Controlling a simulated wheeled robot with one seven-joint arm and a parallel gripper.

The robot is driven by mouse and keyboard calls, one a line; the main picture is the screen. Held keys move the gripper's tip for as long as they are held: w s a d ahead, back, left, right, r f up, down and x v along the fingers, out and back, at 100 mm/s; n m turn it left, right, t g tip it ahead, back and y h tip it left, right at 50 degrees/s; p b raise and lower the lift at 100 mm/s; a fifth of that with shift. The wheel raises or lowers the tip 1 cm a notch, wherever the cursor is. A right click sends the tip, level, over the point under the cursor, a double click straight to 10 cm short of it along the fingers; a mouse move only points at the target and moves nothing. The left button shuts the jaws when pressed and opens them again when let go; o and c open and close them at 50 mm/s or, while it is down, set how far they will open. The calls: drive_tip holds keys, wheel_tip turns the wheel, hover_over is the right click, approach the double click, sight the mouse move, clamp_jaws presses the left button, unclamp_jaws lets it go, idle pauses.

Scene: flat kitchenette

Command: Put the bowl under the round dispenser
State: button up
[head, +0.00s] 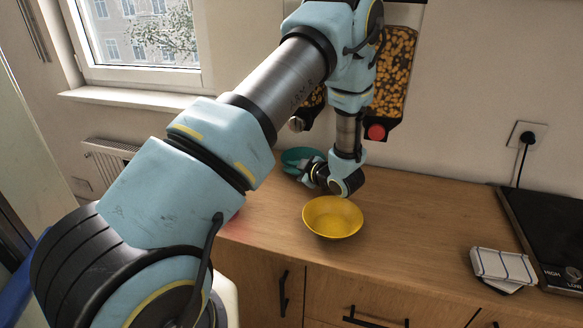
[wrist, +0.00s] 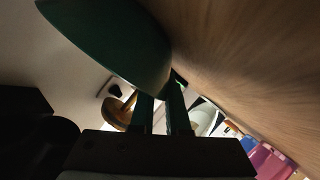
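A teal bowl (head: 299,155) is at the back of the wooden counter, partly hidden by my gripper. It looms large and dark green in the wrist view (wrist: 115,45). My gripper (head: 308,172) is low at its right side. In the wrist view its two fingers (wrist: 162,103) are close together at the bowl's edge and look shut on it; the bowl covers part of the tips. Two dispensers hang on the wall. One is a clear box of yellow cereal (head: 394,75) with a red knob. The other (head: 314,98), with a grey knob, is mostly hidden by my arm, its shape unclear.
A yellow bowl (head: 333,218) stands on the counter in front of my gripper. A folded cloth (head: 503,265) and a black cooktop (head: 555,225) are at the right. The counter (head: 430,220) between the yellow bowl and cloth is clear. A window is at the back left.

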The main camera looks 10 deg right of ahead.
drive_tip(key=o, duration=0.5)
